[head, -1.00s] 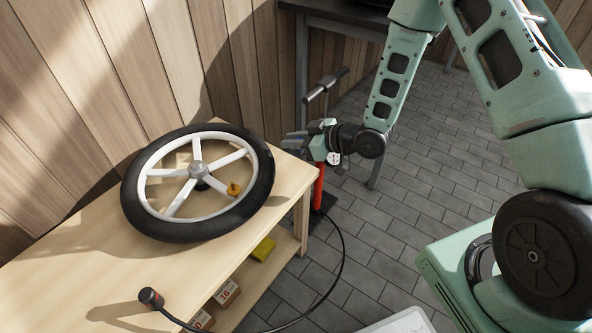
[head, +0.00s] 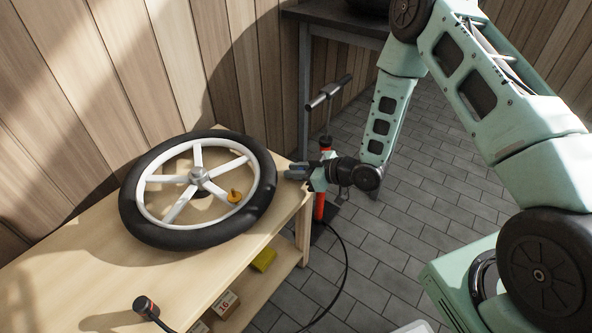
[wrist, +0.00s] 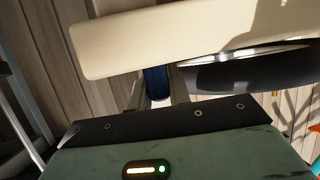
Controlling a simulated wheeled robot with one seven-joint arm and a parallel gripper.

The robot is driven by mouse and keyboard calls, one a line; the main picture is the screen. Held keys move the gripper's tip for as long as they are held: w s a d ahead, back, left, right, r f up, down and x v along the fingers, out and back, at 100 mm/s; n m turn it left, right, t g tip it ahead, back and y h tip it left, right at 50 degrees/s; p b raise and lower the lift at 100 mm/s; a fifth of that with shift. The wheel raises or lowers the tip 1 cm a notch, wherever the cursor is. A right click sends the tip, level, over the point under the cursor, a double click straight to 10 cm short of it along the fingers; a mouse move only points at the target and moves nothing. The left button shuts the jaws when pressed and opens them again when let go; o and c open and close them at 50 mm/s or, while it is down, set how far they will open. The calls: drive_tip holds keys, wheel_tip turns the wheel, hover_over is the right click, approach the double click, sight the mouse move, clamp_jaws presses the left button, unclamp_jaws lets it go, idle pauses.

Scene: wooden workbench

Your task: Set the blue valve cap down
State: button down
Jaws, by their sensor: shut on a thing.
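My gripper (head: 298,171) is at the right end of the wooden workbench (head: 95,275), close to the bench's edge. In the wrist view its two fingers (wrist: 157,97) are closed on the blue valve cap (wrist: 156,82), a small dark blue piece partly hidden by the fingers and the bench edge. The cap cannot be made out in the head view. The wheel (head: 128,205), with a black tyre and white spokes, lies flat on the bench left of my gripper. An orange-yellow piece (head: 234,196) is by the wheel's rim.
A floor pump with a red body (head: 320,207) stands behind my gripper. Its black hose (head: 345,270) runs to a pump head (head: 145,306) on the bench front. Boxes (head: 225,304) and a yellow item (head: 264,260) sit on the lower shelf. The bench's right corner is clear.

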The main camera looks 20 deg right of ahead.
drive_tip(key=c, duration=1.3)
unclamp_jaws()
